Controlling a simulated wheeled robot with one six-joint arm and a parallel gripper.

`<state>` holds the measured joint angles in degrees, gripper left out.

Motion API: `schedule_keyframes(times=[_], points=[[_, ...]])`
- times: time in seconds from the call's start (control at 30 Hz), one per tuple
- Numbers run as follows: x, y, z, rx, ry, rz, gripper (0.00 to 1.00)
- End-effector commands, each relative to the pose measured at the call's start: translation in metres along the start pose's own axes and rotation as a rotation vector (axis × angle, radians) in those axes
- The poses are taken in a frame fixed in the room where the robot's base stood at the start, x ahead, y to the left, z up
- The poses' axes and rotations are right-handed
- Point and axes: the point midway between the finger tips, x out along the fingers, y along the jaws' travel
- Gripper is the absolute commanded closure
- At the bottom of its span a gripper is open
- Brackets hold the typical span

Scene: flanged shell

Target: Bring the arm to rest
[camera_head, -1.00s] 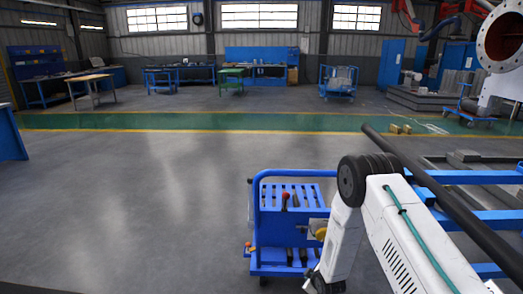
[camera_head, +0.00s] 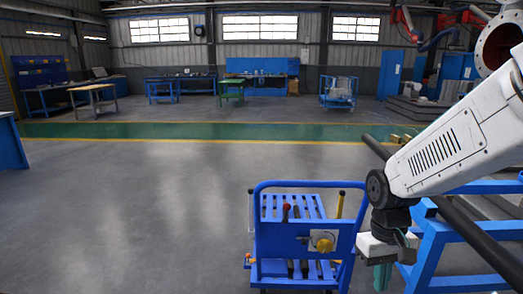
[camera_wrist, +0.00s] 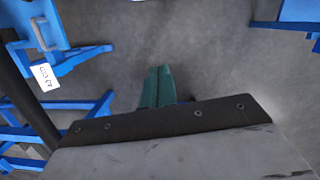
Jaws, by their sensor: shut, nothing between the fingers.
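My arm's white link (camera_head: 450,145) reaches in from the right edge in the head view and bends down at a dark joint. My gripper (camera_head: 383,277) hangs below it with its green fingers pointing down. It is beside the right side of the blue tool cart in the picture. In the wrist view the two green fingers (camera_wrist: 157,86) lie together, shut, with nothing between them. Bare grey floor shows past their tips.
The blue tool cart (camera_head: 262,232) carries several tools. A blue frame (camera_head: 435,240) with a dark bar (camera_head: 470,230) stands close on the right, partly behind my arm. The flanged shell (camera_head: 487,48) is at the top right. Open floor (camera_head: 130,210) lies to the left.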

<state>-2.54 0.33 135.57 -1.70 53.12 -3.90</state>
Motion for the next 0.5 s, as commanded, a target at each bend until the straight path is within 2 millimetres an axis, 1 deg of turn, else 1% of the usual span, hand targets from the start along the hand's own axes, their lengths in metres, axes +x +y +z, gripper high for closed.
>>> schedule_keyframes(times=[0.03,0.07,0.1,0.17,0.2,0.3,0.4,0.5], points=[[-0.014,-0.001,0.02,0.022,-0.003,-0.003,1.0],[-0.021,-0.002,0.032,0.034,-0.009,-0.005,1.0],[-0.029,-0.003,0.048,0.05,-0.015,-0.008,1.0],[-0.041,-0.004,0.07,0.072,-0.02,-0.012,1.0],[-0.047,-0.005,0.084,0.084,-0.019,-0.014,1.0],[-0.061,-0.008,0.117,0.107,-0.001,-0.019,1.0],[-0.073,-0.01,0.142,0.117,0.046,-0.02,1.0],[-0.083,-0.011,0.158,0.123,0.123,-0.019,1.0]])
